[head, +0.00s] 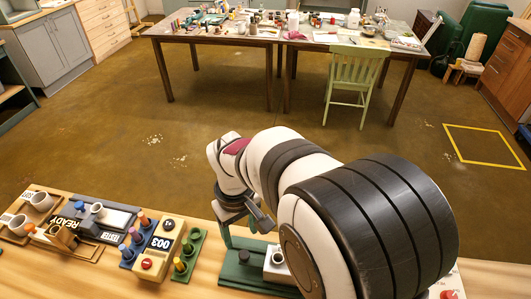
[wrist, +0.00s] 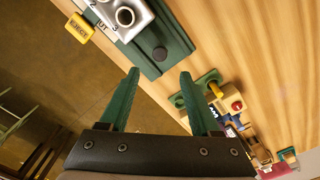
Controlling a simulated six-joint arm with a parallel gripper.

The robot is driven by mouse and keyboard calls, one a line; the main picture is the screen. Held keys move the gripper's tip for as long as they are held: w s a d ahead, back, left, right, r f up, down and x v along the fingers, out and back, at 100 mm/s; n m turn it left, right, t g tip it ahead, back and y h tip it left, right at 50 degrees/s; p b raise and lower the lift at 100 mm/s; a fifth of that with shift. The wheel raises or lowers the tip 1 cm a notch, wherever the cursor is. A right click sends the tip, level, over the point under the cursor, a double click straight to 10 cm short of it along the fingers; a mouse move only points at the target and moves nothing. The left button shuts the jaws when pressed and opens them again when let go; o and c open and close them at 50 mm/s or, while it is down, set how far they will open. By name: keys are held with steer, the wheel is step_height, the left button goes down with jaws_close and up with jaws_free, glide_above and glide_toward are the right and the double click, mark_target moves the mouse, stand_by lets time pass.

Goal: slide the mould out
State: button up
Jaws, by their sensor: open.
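A light grey block with round metal openings, which looks like the mould (wrist: 112,14), shows at the top of the wrist view, cut by the frame edge. It sits on a dark green base (wrist: 175,62) with a black knob (wrist: 160,53). In the head view the block (head: 272,273) and green base (head: 237,273) are partly hidden by my arm. A yellow tag reading EJECT (wrist: 79,29) is beside the block. My gripper (wrist: 158,72) is open, its green fingers apart and empty. In the wrist view the fingertips appear below the block and base, apart from them.
A yellow-grey box marked 003 (head: 160,246) stands left of the base. More trays and cups (head: 42,201) fill the bench's left. A cluttered table (head: 280,35) stands far across the floor.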

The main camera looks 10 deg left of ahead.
mark_target(244, 254)
step_height(244, 254, down, 9)
steer(key=shift+f, duration=0.1)
jaws_close()
stand_by(0.3)
stand_by(1.1)
